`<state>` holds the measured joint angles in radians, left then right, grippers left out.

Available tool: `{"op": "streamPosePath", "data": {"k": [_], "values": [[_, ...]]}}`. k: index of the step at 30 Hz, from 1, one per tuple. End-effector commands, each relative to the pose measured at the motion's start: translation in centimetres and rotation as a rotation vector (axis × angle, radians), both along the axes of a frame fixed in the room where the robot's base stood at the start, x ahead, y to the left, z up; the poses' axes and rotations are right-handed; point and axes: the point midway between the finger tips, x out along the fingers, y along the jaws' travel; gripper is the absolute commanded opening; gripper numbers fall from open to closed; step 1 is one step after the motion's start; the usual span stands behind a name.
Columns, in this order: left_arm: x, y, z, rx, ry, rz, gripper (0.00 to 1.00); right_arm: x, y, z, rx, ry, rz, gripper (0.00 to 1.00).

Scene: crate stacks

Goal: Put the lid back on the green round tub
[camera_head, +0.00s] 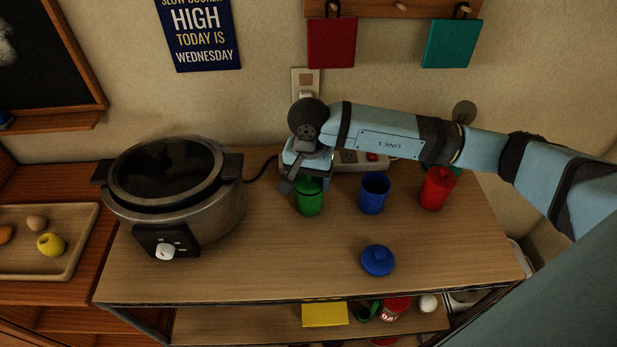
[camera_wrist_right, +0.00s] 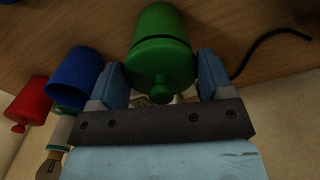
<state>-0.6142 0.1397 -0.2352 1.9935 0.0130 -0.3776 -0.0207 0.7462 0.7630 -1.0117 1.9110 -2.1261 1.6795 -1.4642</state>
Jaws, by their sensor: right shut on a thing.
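The green tub (camera_head: 309,200) stands on the wooden counter, right of the slow cooker. My right gripper (camera_head: 306,172) is directly above it, pointing down. In the right wrist view the fingers are shut on the green lid (camera_wrist_right: 160,70), with its knob toward the camera. The lid lines up with the mouth of the green tub (camera_wrist_right: 157,20). A thin dark line shows between lid and tub; I cannot tell whether they touch. My left gripper is not in view.
An open blue tub (camera_head: 374,194) and a lidded red tub (camera_head: 437,189) stand to the right. A blue lid (camera_head: 377,261) lies in front. The slow cooker (camera_head: 172,190) fills the counter's left.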

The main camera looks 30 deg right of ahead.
Motion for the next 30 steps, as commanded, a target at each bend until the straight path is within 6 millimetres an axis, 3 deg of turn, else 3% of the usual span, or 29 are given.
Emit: {"op": "streamPosePath", "data": {"k": [30], "values": [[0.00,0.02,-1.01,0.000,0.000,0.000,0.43,0.01,-0.03,-0.21,-0.001,-0.001,0.000,0.52]]}}
